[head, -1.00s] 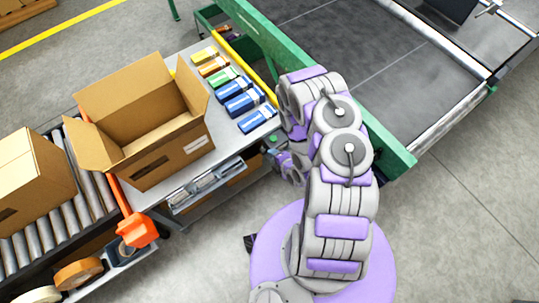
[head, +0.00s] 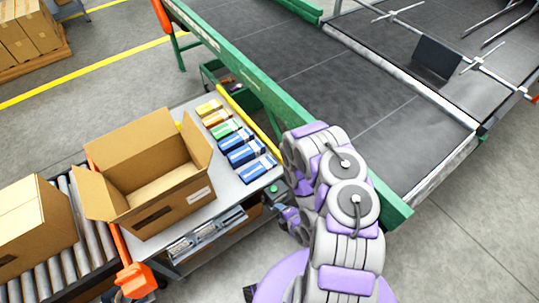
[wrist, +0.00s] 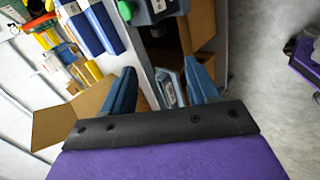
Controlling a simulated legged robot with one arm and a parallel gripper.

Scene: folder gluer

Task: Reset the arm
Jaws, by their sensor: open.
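My arm, purple and grey, stands folded at the right of the packing table (head: 222,205) in the head view. My gripper (wrist: 160,88) shows in the wrist view with its two blue fingers apart and nothing between them. It is beside the table's front edge, facing the table and the shelf below it. In the head view the gripper is mostly hidden behind my arm links, with only a small part showing near the table's right corner.
An open, empty-looking carton (head: 160,190) stands on the table, beside several small boxes (head: 245,152). A closed carton (head: 35,225) is on the rollers at left. A green-framed conveyor (head: 330,85) runs behind my arm. Floor at right is clear.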

